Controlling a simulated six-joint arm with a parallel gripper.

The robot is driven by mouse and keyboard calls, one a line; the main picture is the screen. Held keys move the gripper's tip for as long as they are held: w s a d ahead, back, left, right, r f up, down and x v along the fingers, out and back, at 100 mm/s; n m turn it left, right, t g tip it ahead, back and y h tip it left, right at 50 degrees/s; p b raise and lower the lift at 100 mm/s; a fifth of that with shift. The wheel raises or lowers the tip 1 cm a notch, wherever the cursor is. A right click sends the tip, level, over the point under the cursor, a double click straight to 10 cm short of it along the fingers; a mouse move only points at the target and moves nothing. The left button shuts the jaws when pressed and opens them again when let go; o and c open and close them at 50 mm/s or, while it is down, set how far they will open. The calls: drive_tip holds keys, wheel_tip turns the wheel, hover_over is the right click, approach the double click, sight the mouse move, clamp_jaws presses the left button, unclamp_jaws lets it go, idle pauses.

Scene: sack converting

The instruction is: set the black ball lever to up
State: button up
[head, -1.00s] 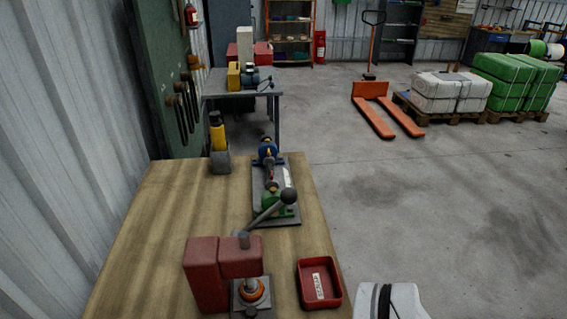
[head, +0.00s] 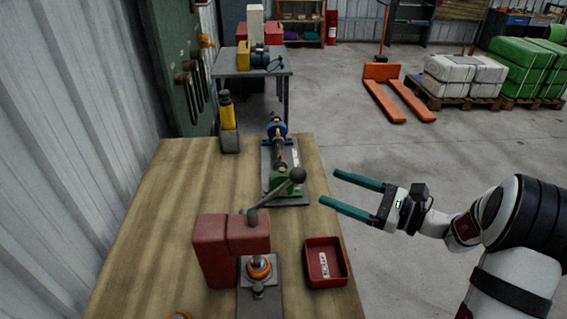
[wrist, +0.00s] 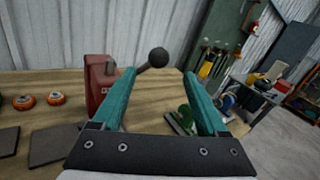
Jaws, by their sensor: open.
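The lever with the black ball (head: 297,174) sticks out from the top of the red press (head: 213,247). Its arm slants upward to the right, and the ball is its highest part. In the wrist view the ball (wrist: 158,57) shows beyond and between my fingertips, with the red press (wrist: 101,84) to its left. My gripper (head: 345,190) is open and empty, to the right of the ball, with its two teal fingers pointing left. The ball is apart from the fingers. In the wrist view the fingers (wrist: 157,82) are spread wide.
A red tray (head: 345,265) stands on the wooden table (head: 190,180) right of the press. A green and blue device (head: 284,182) on a plate lies behind the ball. A yellow-topped bottle (head: 228,112) stands at the far left edge. Orange rings (wrist: 56,98) lie on the table.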

sight(275, 191)
drive_tip(key=x, duration=1.2)
drive_tip(key=shift+a, duration=0.3)
clamp_jaws()
idle(0.6)
